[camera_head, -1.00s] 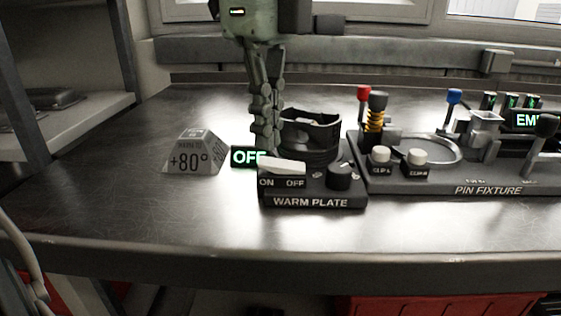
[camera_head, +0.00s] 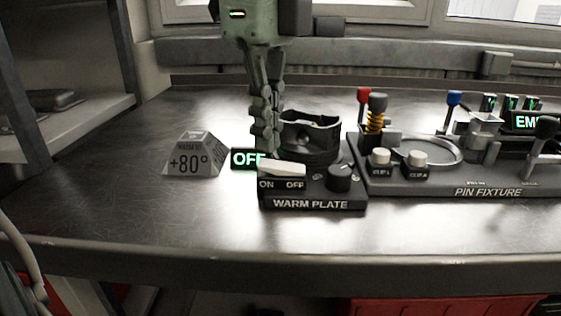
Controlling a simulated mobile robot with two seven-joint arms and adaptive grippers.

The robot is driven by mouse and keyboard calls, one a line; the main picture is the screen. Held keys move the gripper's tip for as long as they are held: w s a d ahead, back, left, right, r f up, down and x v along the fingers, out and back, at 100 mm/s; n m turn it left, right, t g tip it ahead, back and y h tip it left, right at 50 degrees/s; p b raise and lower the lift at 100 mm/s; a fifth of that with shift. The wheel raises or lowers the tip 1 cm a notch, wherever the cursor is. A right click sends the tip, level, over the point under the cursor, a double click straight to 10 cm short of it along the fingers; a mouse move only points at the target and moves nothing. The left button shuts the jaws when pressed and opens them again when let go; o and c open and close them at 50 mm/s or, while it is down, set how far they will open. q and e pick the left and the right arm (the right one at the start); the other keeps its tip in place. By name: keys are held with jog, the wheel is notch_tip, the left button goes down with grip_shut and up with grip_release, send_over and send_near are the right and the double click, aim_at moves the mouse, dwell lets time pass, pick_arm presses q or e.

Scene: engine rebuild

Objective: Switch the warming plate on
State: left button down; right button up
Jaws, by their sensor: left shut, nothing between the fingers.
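The warming plate (camera_head: 312,204), labelled WARM PLATE, sits on the bench near its front edge. Its white rocker switch (camera_head: 283,169) lies above the ON and OFF marks, with a dark knob (camera_head: 339,177) to its right. A small display (camera_head: 243,159) behind the switch reads OFF in green, its right end partly hidden by my fingers. A dark open-topped metal part (camera_head: 312,137) stands on the plate. My left gripper (camera_head: 265,154) is shut and empty, pointing down just above and behind the switch; I cannot tell whether it touches. My right gripper is not in view.
A grey +80° sign block (camera_head: 190,160) stands left of the plate. The pin fixture (camera_head: 487,191), with levers and two white buttons, adjoins on the right. The bench front (camera_head: 130,215) is clear at left.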

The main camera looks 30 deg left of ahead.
aim_at(268, 163)
pick_arm(q)
jog(key=shift+f+b, duration=1.1)
jog(key=shift+f, duration=0.1)
dwell(0.5)
jog(key=shift+r+p, duration=2.3)
jog(key=shift+r, duration=1.2)
